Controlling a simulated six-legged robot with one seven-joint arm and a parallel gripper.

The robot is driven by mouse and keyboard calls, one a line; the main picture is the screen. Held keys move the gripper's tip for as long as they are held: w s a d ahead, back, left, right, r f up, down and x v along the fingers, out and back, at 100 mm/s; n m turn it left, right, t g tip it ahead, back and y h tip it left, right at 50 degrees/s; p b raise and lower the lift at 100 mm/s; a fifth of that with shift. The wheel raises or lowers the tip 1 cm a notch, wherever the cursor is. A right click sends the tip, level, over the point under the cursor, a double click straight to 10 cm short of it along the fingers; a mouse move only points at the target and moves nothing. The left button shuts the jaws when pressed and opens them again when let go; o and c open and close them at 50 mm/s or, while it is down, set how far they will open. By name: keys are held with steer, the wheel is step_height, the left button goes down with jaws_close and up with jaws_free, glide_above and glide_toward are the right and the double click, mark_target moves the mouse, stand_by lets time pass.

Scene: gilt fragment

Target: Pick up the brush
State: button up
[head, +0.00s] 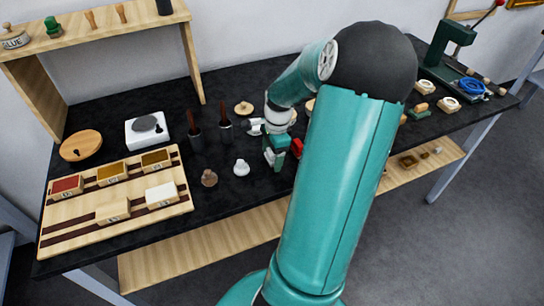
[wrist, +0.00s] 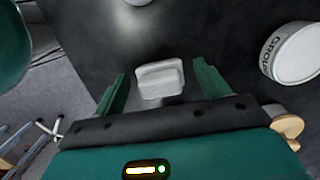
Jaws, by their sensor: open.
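Two dark upright items with reddish-brown tops, (head: 195,133) and (head: 226,127), stand on the black bench left of my gripper; they look like brushes or handled tools, and I cannot tell which. No brush shows for certain. My gripper (head: 275,158) is low over the middle of the bench. In the wrist view, my gripper (wrist: 160,82) has its green fingers apart. A pale grey block (wrist: 160,76) shows between the fingers, not visibly touching either; I cannot tell what it is. My arm hides part of the bench.
A small white piece (head: 241,168) and a brown knob (head: 209,178) sit left of my gripper, and a red item (head: 297,147) close to its right. A wooden tray (head: 60,222) stands at left, a green press (head: 450,52) at back right. A white labelled tin (wrist: 292,54) shows at wrist right.

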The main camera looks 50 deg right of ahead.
steer(key=c, duration=1.1)
steer(key=shift+o, duration=0.2)
steer(key=shift+r, duration=0.15)
steer(key=shift+r, duration=0.25)
step_height(320, 180, up, 2)
steer(key=shift+r, duration=0.1)
steer(key=s+a+r, duration=0.7)
steer(key=s+r, duration=0.3)
steer(key=s, duration=0.2)
